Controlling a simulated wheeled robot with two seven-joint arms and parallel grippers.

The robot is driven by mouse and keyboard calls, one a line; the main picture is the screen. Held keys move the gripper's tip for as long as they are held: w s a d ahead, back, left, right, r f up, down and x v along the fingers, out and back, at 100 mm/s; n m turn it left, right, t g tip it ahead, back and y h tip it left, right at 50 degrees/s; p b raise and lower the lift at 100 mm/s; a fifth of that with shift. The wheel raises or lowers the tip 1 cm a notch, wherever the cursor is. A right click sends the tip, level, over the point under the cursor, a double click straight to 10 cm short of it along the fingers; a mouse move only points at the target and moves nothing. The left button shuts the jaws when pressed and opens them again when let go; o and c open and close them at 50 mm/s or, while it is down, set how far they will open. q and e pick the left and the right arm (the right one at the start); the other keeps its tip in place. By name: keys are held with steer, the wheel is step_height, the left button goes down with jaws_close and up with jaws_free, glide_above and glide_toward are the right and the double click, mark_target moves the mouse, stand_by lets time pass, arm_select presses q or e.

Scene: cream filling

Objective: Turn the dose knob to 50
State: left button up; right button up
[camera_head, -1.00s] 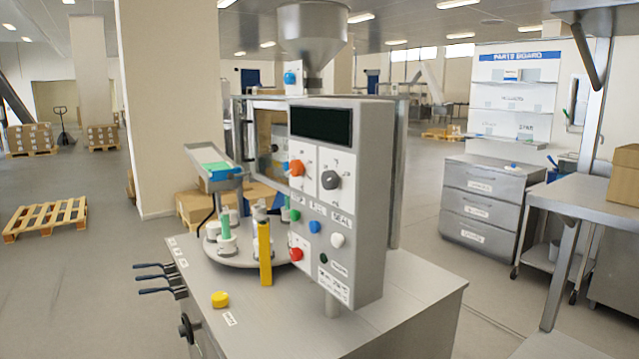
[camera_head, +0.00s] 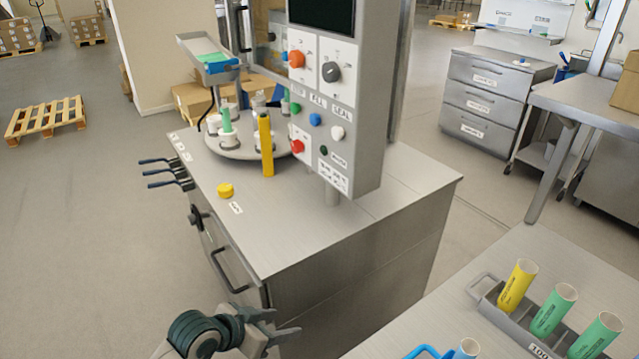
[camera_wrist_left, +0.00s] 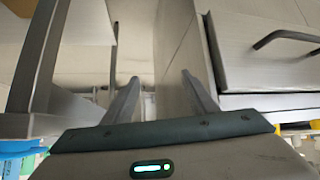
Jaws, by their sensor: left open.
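The machine's grey control panel (camera_head: 352,110) carries an orange knob (camera_head: 297,59) and a dark grey knob (camera_head: 331,72) side by side below a black display (camera_head: 322,14). Their small labels are too blurred to read, so I cannot tell which is the dose knob or its setting. My left gripper (camera_head: 286,322) is open and empty, low in front of the machine cabinet and well apart from the panel. In the left wrist view its two fingers (camera_wrist_left: 160,79) are spread with nothing between them. My right gripper is in no view.
Green, blue, white and red buttons sit below the knobs. A yellow post (camera_head: 265,146) and a turntable (camera_head: 225,148) stand left of the panel. A yellow cap (camera_head: 225,190) lies on the cabinet top (camera_head: 300,225). A rack (camera_head: 488,300) with tubes is at lower right.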

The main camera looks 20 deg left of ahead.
mark_target(327, 74)
arm_select(q)
steer(key=w+a+r+m+t+h, duration=0.15)
steer(key=w+r, duration=0.45)
steer(key=r, duration=0.6)
steer(key=w+a+r+m+t+h, duration=0.15)
steer(key=w+r, duration=0.35)
steer(key=r, duration=0.7)
steer(key=w+a+r+t+h, duration=0.1)
steer(key=a+r+h, duration=0.1)
steer(key=r, duration=1)
steer(key=w+a+r+t+h, duration=0.1)
steer(key=a+r, duration=0.3)
steer(key=r, duration=0.8)
steer(key=shift+w+a+r+t+h, duration=0.2)
steer(key=shift+w+t+h, duration=0.05)
steer(key=shift+t+h, duration=0.15)
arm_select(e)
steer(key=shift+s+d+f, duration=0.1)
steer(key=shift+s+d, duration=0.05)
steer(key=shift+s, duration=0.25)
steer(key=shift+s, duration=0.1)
